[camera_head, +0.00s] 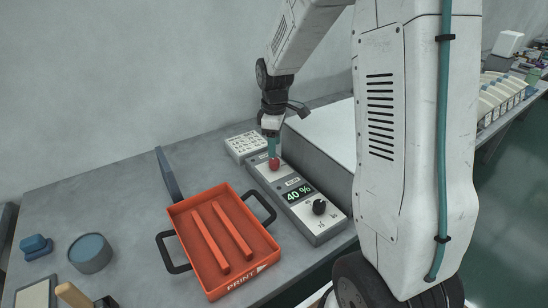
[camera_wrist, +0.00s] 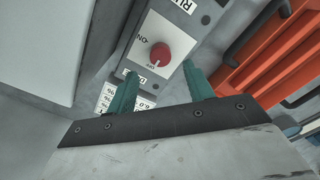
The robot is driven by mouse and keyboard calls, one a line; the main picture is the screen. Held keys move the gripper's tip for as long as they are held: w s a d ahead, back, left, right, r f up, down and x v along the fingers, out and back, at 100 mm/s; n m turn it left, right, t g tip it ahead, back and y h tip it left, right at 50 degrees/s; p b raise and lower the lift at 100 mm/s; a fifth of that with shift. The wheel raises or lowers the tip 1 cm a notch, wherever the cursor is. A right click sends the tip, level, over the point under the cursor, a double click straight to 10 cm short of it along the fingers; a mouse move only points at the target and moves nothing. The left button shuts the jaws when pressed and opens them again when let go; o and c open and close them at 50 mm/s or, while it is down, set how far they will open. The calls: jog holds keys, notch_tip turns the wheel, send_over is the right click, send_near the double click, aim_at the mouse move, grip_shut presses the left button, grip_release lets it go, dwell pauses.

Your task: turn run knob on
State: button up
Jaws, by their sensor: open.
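The red run knob (camera_head: 274,164) sits at the far end of the grey control box (camera_head: 313,228). In the wrist view the knob (camera_wrist: 160,53) shows on a white plate with the marks ON and OFF. A pale mark at its edge seems to lie by OFF. My gripper (camera_head: 272,146) points down just above the knob. In the wrist view its two teal fingers (camera_wrist: 159,70) are apart, one to each side of the knob's line, with nothing between them. I cannot tell the exact height gap.
A green display reading 40 % (camera_head: 298,192) and a black knob (camera_head: 319,207) are on the same box. An orange tray (camera_head: 190,254) marked PRINT stands left of it. A large grey block (camera_head: 328,132) stands close on the right.

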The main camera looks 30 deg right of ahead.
aim_at(274, 160)
notch_tip(274, 160, down, 6)
jog(key=shift+r, duration=0.2)
jog(key=c, duration=1)
